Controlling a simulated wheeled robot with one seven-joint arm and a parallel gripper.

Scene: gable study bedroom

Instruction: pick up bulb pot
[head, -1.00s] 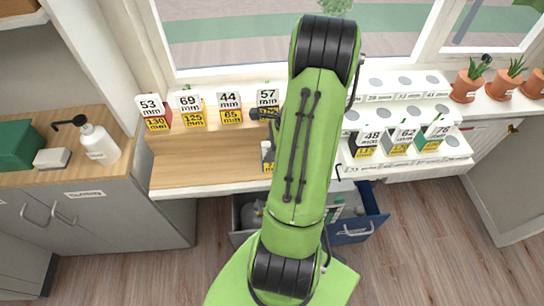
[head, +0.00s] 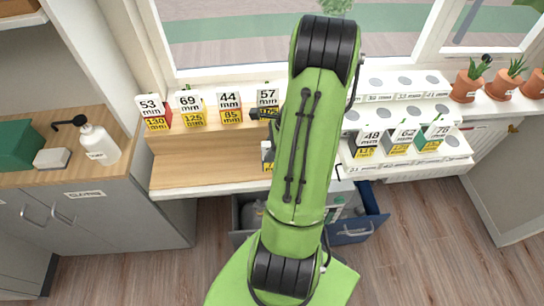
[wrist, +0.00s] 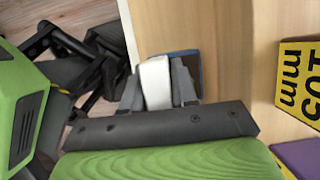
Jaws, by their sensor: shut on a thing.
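My gripper (wrist: 158,88) is shut on a white-faced piece (wrist: 155,82) with a dark blue edge behind it, above a pale wood surface. I take this piece to be a bulb pot, but its label does not show. Labelled pots stand on the wooden step shelf: 53 mm (head: 152,112), 69 mm (head: 191,110), 44 mm (head: 229,108) and 57 mm (head: 267,100). Another pot (head: 266,154) on the lower step is partly hidden by my arm.
A box marked 105 mm (wrist: 302,82) is close at the right in the wrist view. The white rack (head: 440,160) holds pots 48 (head: 371,142), 62 (head: 403,141) and 76 (head: 434,135). Open drawers (head: 352,228) stick out below. The lower shelf's left part is bare.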

